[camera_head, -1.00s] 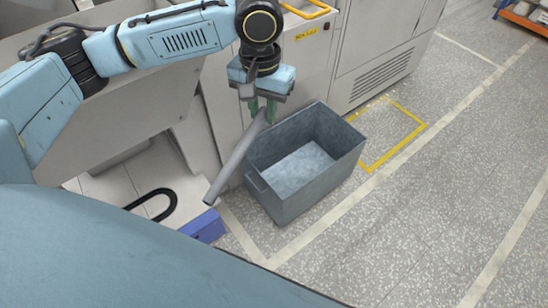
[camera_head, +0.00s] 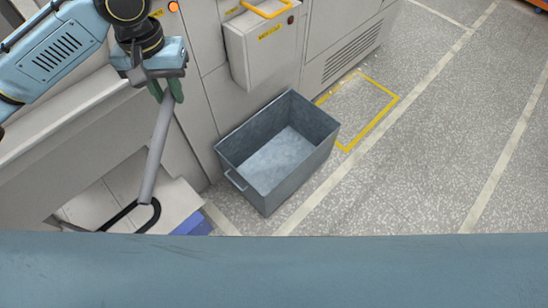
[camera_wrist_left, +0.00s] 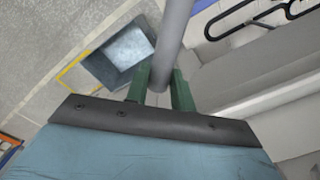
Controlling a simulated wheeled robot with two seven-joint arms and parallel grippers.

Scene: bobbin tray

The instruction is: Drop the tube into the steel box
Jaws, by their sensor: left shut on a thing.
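My left gripper (camera_head: 166,92) is shut on a grey tube (camera_head: 155,148), which hangs down from the green fingers at a slight tilt. The tube also shows between the fingers in the left wrist view (camera_wrist_left: 171,45). The steel box (camera_head: 327,137) is open-topped and stands on the floor, right of the tube in the head view. Its bare inside shows and looks empty. In the left wrist view the box (camera_wrist_left: 103,68) lies beyond the fingers, to the left of the tube. The tube is apart from the box. My right gripper is not in view.
Grey machine cabinets (camera_head: 343,50) stand behind the box, one with a yellow handle (camera_head: 268,10). A black loop handle (camera_head: 150,218) and a blue block (camera_head: 193,225) are at lower left. A yellow floor outline (camera_head: 372,125) and open floor lie to the right.

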